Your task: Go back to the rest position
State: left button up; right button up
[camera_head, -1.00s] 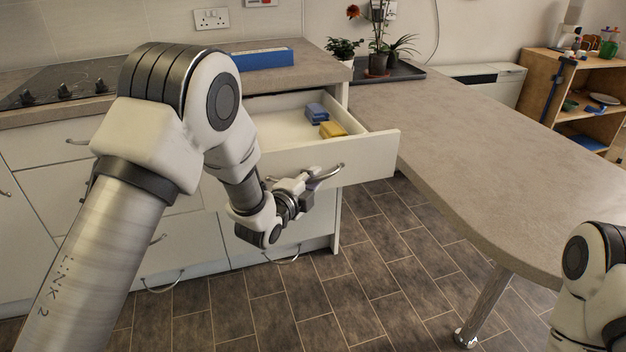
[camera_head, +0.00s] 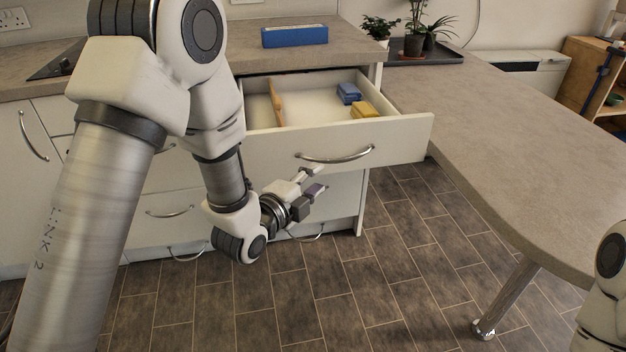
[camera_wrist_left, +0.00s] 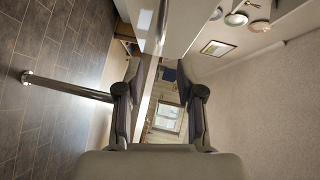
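My left gripper (camera_head: 314,182) is in front of the cabinet, just below the open drawer's handle (camera_head: 335,155) and apart from it. In the left wrist view its two fingers (camera_wrist_left: 160,88) stand apart with nothing between them. The open drawer (camera_head: 400,135) holds a blue block (camera_head: 348,93), a yellow block (camera_head: 364,109) and an upright tan divider (camera_head: 276,101). My right arm (camera_head: 606,290) shows only in part at the right edge; its gripper is out of view.
A blue box (camera_head: 295,36) stands on the counter above the drawer. A grey worktop (camera_head: 500,130) on a metal leg (camera_head: 505,300) fills the right side. Potted plants (camera_head: 414,42) stand on a dark tray behind. The tiled floor (camera_head: 340,290) between is clear.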

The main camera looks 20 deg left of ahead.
pick_arm(q)
jog(key=shift+f, duration=0.1)
dwell(0.3)
jog(key=s+f+n+g, duration=0.15)
jog(key=s+f, duration=0.25)
jog(key=f, duration=0.4)
jog(key=s+a+f+n+g+y, duration=0.1)
jog(key=s+f+g, duration=0.25)
jog(key=f, duration=0.45)
jog(key=s+f+n+g, duration=0.1)
jog(key=s+f+g, duration=0.1)
jog(key=s+f, duration=0.45)
jog(key=s+a+f+n+g+y, duration=0.15)
jog(key=s+f+n+g, duration=0.3)
jog(key=s+f, duration=0.5)
jog(key=s+a+f+n+g, duration=0.15)
jog(key=s+n+g, duration=0.35)
jog(key=s+n, duration=0.5)
notch_tip(320, 180, up, 18)
jog(key=w+n+p, duration=0.1)
jog(key=p, duration=1.6)
jog(key=shift+w+d+f+y+p, duration=0.15)
jog(key=shift+f+y+p, duration=0.1)
jog(key=shift+y+p, duration=0.15)
jog(key=shift+t, duration=0.25)
